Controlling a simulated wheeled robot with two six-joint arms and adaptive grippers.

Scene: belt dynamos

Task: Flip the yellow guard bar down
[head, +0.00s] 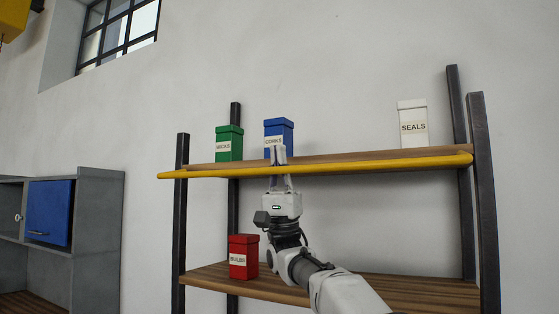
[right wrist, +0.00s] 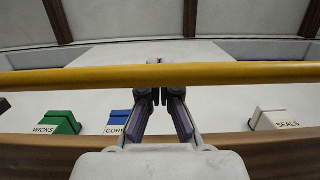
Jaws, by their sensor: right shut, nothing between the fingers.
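The yellow guard bar (head: 390,164) runs along the front edge of the upper shelf (head: 325,157), in front of the canisters' bases. In the right wrist view the bar (right wrist: 70,79) crosses the whole picture. My right gripper (head: 278,152) is shut and empty at the bar, left of its middle, with its fingertips showing above the bar in front of the blue CORKS canister (head: 283,127). In the right wrist view the bar passes across the ends of the gripper's fingers (right wrist: 161,92). I cannot tell whether they touch. My left gripper is out of view.
A green WICKS canister (head: 229,143) and a white SEALS canister (head: 413,124) stand on the upper shelf. A red BULBS canister (head: 243,257) stands on the lower shelf (head: 440,292). Dark posts (head: 484,200) frame the rack. A grey cabinet (head: 97,240) stands at left.

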